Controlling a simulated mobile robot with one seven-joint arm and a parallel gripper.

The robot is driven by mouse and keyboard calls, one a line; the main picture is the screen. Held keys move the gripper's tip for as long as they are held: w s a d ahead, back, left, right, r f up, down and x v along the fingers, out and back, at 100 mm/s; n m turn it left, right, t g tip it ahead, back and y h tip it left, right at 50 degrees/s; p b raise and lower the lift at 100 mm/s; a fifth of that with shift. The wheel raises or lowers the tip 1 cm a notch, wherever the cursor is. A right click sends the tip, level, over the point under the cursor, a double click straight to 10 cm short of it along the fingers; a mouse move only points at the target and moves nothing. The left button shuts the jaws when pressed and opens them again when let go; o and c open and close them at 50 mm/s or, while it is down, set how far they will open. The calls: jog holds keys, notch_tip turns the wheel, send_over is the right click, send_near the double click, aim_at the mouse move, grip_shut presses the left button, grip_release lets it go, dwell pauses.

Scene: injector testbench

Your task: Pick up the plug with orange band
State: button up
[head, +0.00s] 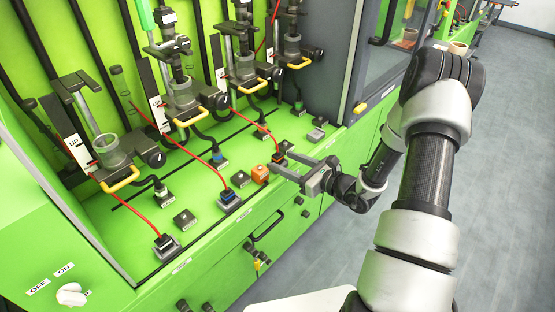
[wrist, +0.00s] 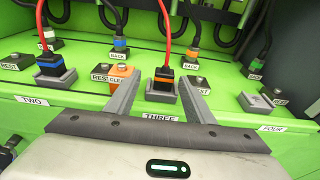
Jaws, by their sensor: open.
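The plug with the orange band (wrist: 164,79) is black, with a red cable rising from its top. It stands upright in a grey socket (wrist: 161,95) behind the label THREE. In the head view the plug (head: 278,157) is small, at the front edge of the green bench. My gripper (wrist: 160,77) is open and empty. Its two fingers reach toward the plug from the front, one on each side of it in the wrist view. Whether they touch it cannot be told. In the head view my gripper (head: 283,163) is right at the plug.
An orange block (wrist: 120,76) is close to my left finger. A blue-banded plug (wrist: 50,65) sits in the socket marked TWO. Grey blocks (wrist: 255,103) are at the right. Back plugs, cables and yellow-handled injector stands (head: 183,97) are behind. Open floor lies right of the bench.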

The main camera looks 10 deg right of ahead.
aim_at(279, 159)
jog(key=x, duration=0.3)
jog(key=shift+w+a, duration=0.2)
jog(key=shift+w+d+b+x, duration=0.1)
jog(key=shift+d+b+x, duration=0.1)
jog(key=shift+x, duration=1.15)
jog(key=shift+w+d+b+x, duration=0.1)
jog(key=shift+b+x, duration=0.05)
jog(key=shift+x, duration=1.2)
jog(key=shift+c, duration=0.3)
jog(key=c, duration=1.1)
